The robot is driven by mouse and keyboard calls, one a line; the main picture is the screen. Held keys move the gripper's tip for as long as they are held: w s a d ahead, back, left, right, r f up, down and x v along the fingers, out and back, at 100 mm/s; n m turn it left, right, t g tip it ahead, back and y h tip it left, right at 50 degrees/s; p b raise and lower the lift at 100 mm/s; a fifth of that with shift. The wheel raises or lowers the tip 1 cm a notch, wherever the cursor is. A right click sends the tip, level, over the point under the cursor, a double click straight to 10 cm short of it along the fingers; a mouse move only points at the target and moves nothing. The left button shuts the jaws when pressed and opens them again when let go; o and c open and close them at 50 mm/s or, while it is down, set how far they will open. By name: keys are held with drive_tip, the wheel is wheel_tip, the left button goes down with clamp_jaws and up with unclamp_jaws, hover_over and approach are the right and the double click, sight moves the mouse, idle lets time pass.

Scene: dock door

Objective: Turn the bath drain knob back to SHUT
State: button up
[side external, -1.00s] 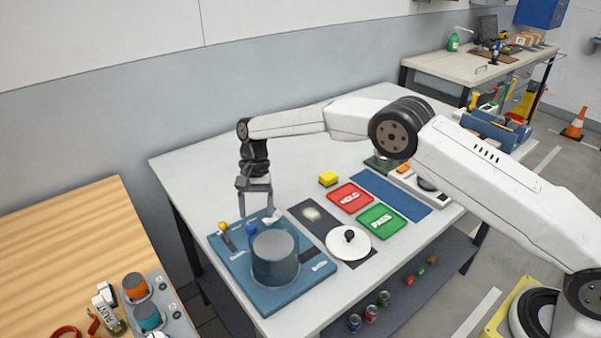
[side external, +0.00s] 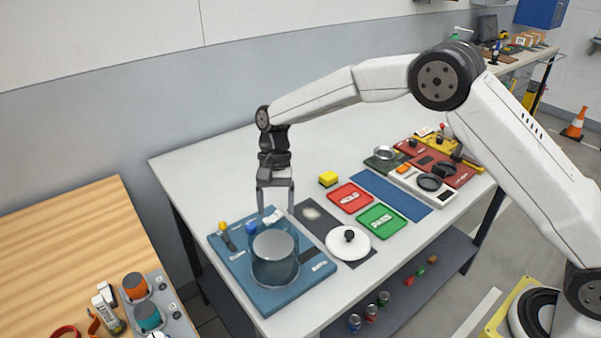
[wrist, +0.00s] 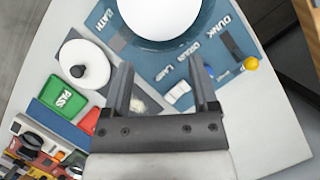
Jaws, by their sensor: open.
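The blue bath board (side external: 240,275) lies at the near left of the white table and carries a round, see-through bath vessel (side external: 275,268) with a pale grey top. Behind the vessel stand a white piece (side external: 271,218), a blue knob (side external: 250,228) and a yellow ball-ended lever (side external: 222,226). The wrist view shows the white piece (wrist: 178,92), and the blue knob (wrist: 210,72) partly behind a finger. I cannot tell surely which is the drain knob, nor its setting. My gripper (side external: 276,211) is open and empty, pointing down above the board's back edge; its fingers (wrist: 160,75) straddle nothing.
A white lid with a black knob (side external: 348,243) lies on a dark mat right of the board. The table's back left is clear.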

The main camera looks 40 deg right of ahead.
drive_tip(key=shift+s+d+r, duration=0.25)
drive_tip(key=shift+s+r, duration=0.15)
drive_tip(key=shift+s, duration=0.45)
drive_tip(key=shift+s+d+r, duration=0.2)
drive_tip(key=shift+s+r, duration=0.15)
drive_tip(key=shift+s, duration=0.5)
drive_tip(key=shift+s+d+r, duration=0.25)
drive_tip(key=shift+s+r, duration=0.15)
drive_tip(key=shift+s, duration=0.45)
wheel_tip(320, 180, up, 5)
drive_tip(key=m+t+y, duration=0.2)
drive_tip(key=m+t, duration=0.3)
drive_tip(key=m, duration=0.8)
hover_over(251, 225)
drive_tip(key=d, duration=0.3)
drive_tip(key=f, duration=1)
drive_tip(key=shift+s+d+f, duration=0.1)
drive_tip(key=shift+s+f, duration=0.25)
drive_tip(key=shift+s, duration=0.05)
drive_tip(key=shift+f, duration=0.1)
drive_tip(key=shift+x, duration=3.8)
